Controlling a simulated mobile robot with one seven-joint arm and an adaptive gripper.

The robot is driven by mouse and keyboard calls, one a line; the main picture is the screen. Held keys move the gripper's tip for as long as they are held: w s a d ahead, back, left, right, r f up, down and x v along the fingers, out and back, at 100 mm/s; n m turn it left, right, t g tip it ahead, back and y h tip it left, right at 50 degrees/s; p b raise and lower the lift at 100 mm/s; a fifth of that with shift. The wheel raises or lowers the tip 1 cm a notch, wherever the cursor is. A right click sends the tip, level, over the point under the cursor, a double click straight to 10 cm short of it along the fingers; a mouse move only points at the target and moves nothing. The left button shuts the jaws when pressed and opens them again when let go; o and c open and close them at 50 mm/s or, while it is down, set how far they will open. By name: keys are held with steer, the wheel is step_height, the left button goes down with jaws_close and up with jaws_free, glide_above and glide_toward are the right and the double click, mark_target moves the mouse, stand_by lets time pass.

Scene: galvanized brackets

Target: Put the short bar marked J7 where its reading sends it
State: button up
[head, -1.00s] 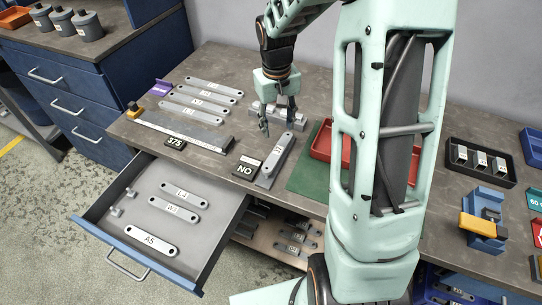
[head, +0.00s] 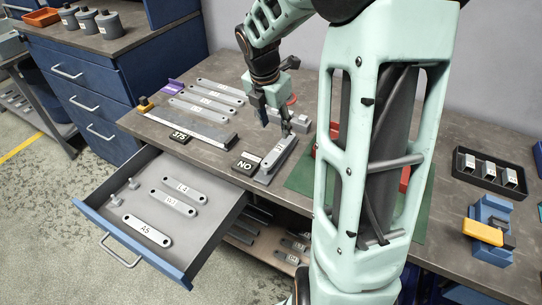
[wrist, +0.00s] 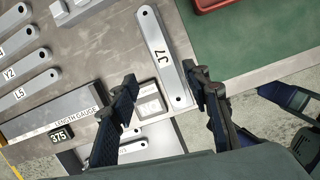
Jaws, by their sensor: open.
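The short grey bar marked J7 (head: 281,152) lies on a grey base on the bench, beside a dark block reading NO (head: 245,164). In the wrist view the J7 bar (wrist: 160,45) runs between the line of my two fingers, its near hole close to the right finger. My gripper (head: 276,119) is open and empty at the far end of the bar in the head view; it also shows in the wrist view (wrist: 161,77). A length gauge (head: 202,125) with a display reading 375 (head: 180,136) stands left of the bar.
An open drawer (head: 122,186) at the front left holds bars L4 (head: 178,188), one probably W2 (head: 174,203), and A5 (head: 147,230). Several bars lie behind the gauge. A green mat (head: 300,178) lies to the right, a black tray (head: 491,172) farther right.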

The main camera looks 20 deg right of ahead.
steer(key=n, duration=0.1)
glide_above(279, 148)
steer(key=a, duration=0.1)
steer(key=shift+n, duration=0.3)
steer(key=f, duration=0.3)
steer(key=f+b, duration=0.1)
steer(key=f, duration=0.1)
steer(key=shift+s+a+f, duration=0.1)
steer(key=shift+s+f, duration=0.05)
steer(key=shift+s, duration=0.2)
steer(key=x, duration=0.4)
steer(key=shift+s+f, duration=0.2)
steer(key=shift+f, duration=0.15)
steer(key=shift+w+f, duration=0.15)
steer(key=shift+f, duration=0.2)
steer(key=shift+r, duration=0.1)
steer(key=shift+c, duration=0.5)
jaws_close()
